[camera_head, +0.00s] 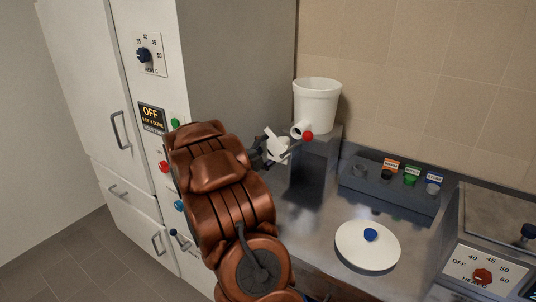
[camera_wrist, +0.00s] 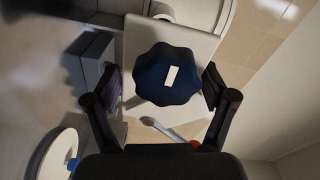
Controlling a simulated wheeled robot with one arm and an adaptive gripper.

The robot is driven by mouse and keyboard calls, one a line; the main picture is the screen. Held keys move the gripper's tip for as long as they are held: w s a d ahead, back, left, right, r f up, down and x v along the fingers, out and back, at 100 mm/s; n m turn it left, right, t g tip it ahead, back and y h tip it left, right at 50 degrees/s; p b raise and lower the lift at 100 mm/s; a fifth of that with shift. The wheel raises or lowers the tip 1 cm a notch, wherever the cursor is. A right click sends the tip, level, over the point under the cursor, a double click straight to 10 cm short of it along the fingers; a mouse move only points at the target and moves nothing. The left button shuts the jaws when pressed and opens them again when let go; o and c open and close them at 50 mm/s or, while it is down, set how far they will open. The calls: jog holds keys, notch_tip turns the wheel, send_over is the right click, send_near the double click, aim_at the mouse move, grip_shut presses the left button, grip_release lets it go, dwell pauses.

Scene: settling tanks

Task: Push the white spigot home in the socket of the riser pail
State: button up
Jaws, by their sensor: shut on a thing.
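The white riser pail (camera_head: 317,105) stands upright on a grey riser (camera_head: 315,165) against the tiled wall. Its short white socket (camera_head: 298,129) points out low on its near side. My gripper (camera_head: 272,150) is shut on the white spigot (camera_head: 279,149), just left of and below the socket. A lever with a red ball end (camera_head: 308,136) shows beside it. In the wrist view, a dark blue scalloped knob (camera_wrist: 165,78) with a white mark lies between my fingers. The pail's edge (camera_wrist: 205,12) shows at the top. I cannot tell whether spigot and socket touch.
A round white lid (camera_head: 367,248) with a blue knob lies on the metal counter. A heater unit (camera_head: 485,270) stands at far right, a tall white cabinet (camera_head: 140,100) at left.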

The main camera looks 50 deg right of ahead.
jog(key=shift+d, duration=0.3)
jog(key=shift+d+f, duration=0.1)
jog(key=shift+d, duration=2.3)
jog(key=shift+w+d, duration=0.1)
jog(key=shift+d, duration=0.1)
jog(key=shift+b, duration=0.75)
jog(key=shift+w+d, duration=0.1)
jog(key=shift+d, duration=1.9)
jog(key=o, duration=1.6)
